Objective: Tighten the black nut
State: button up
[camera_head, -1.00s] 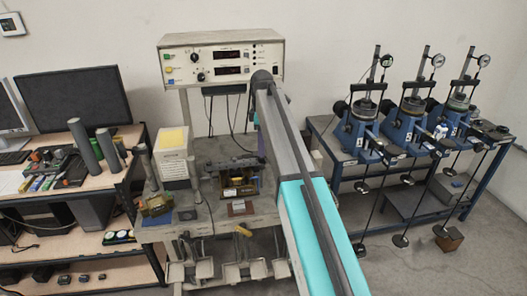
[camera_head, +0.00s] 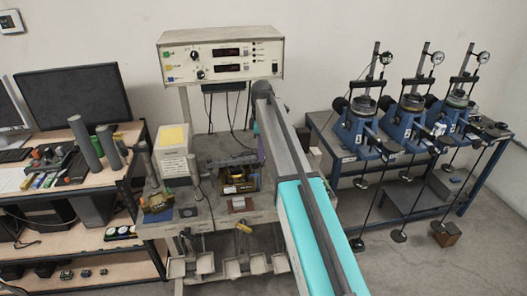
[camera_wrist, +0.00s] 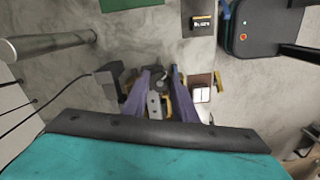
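A small machine with a brass-coloured base (camera_head: 238,187) sits on the bench in the middle of the head view. It also shows in the wrist view, with a dark round part (camera_wrist: 158,86) that may be the black nut; it is too small to be sure. My gripper (camera_wrist: 161,74) has two purple fingers spread apart on either side of this machine in the wrist view. The fingers look open with nothing held. In the head view a purple part of my gripper (camera_head: 232,160) shows above the machine, partly hidden by my arm.
A control box (camera_head: 220,58) with displays stands above the bench. A yellow-topped box (camera_head: 173,137) and a second brass-based device (camera_head: 156,203) stand to the left. Several blue machines (camera_head: 357,132) stand on a table at right. In the wrist view a metal cylinder (camera_wrist: 50,44) lies upper left.

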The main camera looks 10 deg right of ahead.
jog(key=c, duration=0.3)
jog(key=shift+d, duration=0.2)
jog(key=shift+a, duration=0.1)
